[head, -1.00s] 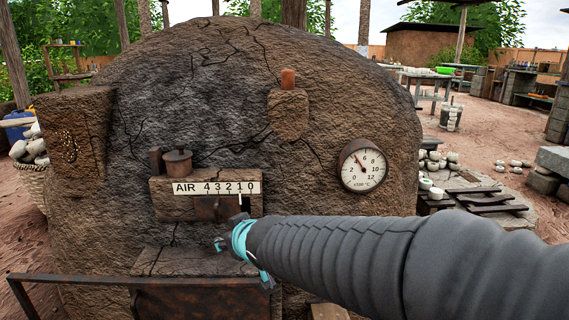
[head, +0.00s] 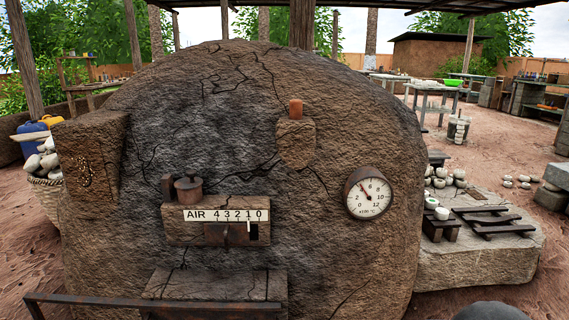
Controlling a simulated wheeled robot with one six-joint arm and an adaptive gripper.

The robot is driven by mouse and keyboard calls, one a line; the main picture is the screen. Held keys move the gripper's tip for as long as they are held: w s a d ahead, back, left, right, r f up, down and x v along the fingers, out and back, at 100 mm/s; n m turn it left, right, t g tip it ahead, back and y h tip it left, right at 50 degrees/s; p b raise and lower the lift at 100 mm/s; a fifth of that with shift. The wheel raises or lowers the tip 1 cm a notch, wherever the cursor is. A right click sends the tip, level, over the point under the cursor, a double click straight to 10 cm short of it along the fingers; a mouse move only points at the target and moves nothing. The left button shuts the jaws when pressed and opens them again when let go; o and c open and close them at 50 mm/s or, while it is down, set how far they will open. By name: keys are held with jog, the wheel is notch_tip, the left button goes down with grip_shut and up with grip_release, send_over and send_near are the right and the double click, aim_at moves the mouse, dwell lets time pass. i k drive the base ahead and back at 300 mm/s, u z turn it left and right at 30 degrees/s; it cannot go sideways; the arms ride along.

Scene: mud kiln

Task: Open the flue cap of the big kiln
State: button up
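The big kiln (head: 215,105) is a large brown mud dome with dark soot and cracks, filling the middle of the head view. No part of it is plainly a flue cap. A small lidded round piece (head: 188,190) sits on the ledge above the air scale (head: 226,215). My gripper is out of view; only a dark rounded piece, probably my arm, shows at the bottom right edge.
A round dial gauge (head: 368,193) is on the kiln's right face. A rusty rail (head: 90,301) crosses the lower left front. A stone slab (head: 475,262) at right holds pots and dark racks. A basket (head: 48,190) stands at left. Sandy ground is open farther right.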

aim_at(191, 181)
jog(key=z, duration=1.05)
jog(key=k, duration=1.1)
jog(key=u, duration=1.65)
jog(key=i, duration=1)
